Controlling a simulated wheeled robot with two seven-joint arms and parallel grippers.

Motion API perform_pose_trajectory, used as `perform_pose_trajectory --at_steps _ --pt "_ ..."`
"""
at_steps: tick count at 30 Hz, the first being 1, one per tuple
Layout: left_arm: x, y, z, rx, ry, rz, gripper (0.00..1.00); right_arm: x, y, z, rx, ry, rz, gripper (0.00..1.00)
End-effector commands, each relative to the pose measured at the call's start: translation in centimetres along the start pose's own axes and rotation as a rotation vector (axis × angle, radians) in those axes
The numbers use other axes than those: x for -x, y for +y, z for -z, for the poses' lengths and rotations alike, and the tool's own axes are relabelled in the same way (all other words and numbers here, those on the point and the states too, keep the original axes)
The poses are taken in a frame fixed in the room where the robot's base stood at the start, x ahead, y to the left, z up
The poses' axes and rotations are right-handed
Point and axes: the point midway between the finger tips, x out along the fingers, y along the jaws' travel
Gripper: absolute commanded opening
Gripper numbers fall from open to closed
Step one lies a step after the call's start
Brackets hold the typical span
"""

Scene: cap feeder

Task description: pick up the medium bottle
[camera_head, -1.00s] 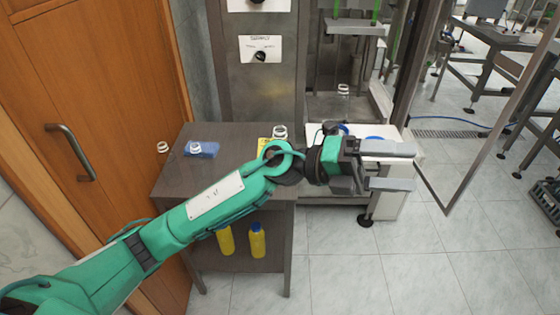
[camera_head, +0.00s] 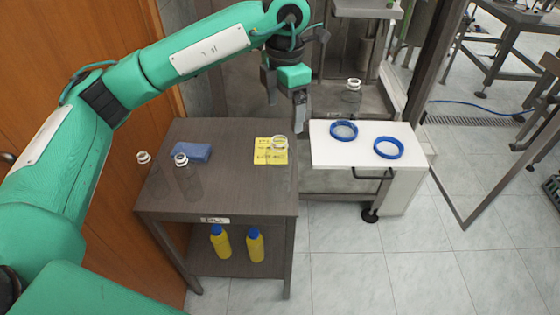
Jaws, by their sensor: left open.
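Several clear bottles with white necks are in view, and I cannot tell for certain which is the medium one. One bottle (camera_head: 188,183) stands on the left part of the dark table, and another bottle (camera_head: 152,178) is at its left edge. A third bottle (camera_head: 280,144) is at the table's right side by a yellow note. A fourth bottle (camera_head: 353,98) stands farther back in the machine. My left gripper (camera_head: 285,98) is open and empty, fingers pointing down, above and behind the table's back right. My right gripper is not in view.
The dark table (camera_head: 225,185) also holds a blue cloth (camera_head: 192,152) and the yellow note (camera_head: 265,155). Yellow bottles with blue caps (camera_head: 220,242) stand on its lower shelf. A white cart (camera_head: 330,155) carries two blue rings (camera_head: 388,148). A metal machine stands behind.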

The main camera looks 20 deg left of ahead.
Motion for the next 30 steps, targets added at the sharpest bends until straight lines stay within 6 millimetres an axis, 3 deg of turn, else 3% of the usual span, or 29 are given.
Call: perform_pose_trajectory --at_steps 9,19,25,30 --pt "-6.0 -0.1 0.1 -0.003 0.003 0.005 0.87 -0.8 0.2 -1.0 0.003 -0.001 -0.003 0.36" --pt "-8.8 0.1 0.3 -0.001 0.001 0.004 0.87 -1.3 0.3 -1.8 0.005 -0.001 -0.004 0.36" --pt "-11.4 0.7 1.0 -0.002 0.002 0.006 0.87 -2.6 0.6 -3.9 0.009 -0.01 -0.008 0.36" --pt "-13.1 0.6 0.9 -0.003 0.0 0.005 0.87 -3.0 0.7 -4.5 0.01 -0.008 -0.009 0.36"
